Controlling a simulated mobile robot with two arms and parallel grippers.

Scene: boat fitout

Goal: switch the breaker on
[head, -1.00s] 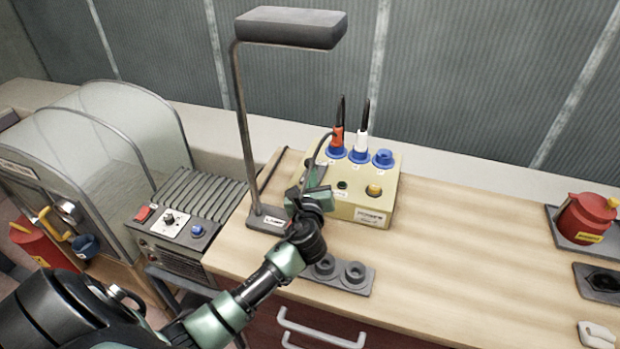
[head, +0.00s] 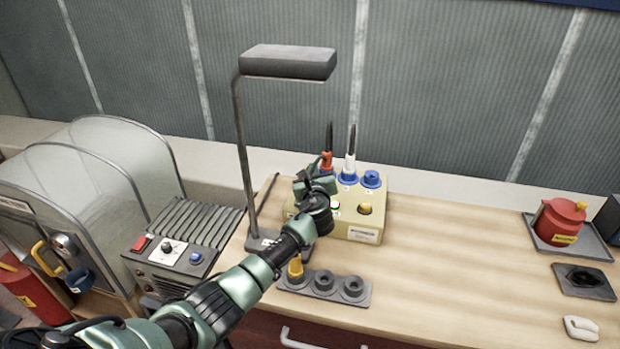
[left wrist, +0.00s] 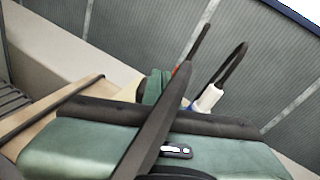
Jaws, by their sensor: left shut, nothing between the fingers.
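A cream box (head: 363,232) stands at the back of the wooden bench, with blue sockets on top. A red plug (head: 327,160) and a white plug (head: 349,163) stand in two of them. A small round green-white indicator (head: 335,205) and a yellow knob (head: 365,208) show on its sloped face. My left gripper (head: 314,184) is shut and empty over the box's left part. It hides that part, and I cannot make out the breaker or whether I touch it. In the left wrist view, a dark cable and the green gripper body cover most of the box.
A lamp post (head: 243,150) rises just left of the box. A grey holder (head: 340,296) with a yellow piece (head: 296,267) lies in front. A red pot (head: 560,220) on a tray stands at right. A hooded unit (head: 90,190) is at left. The bench's middle right is clear.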

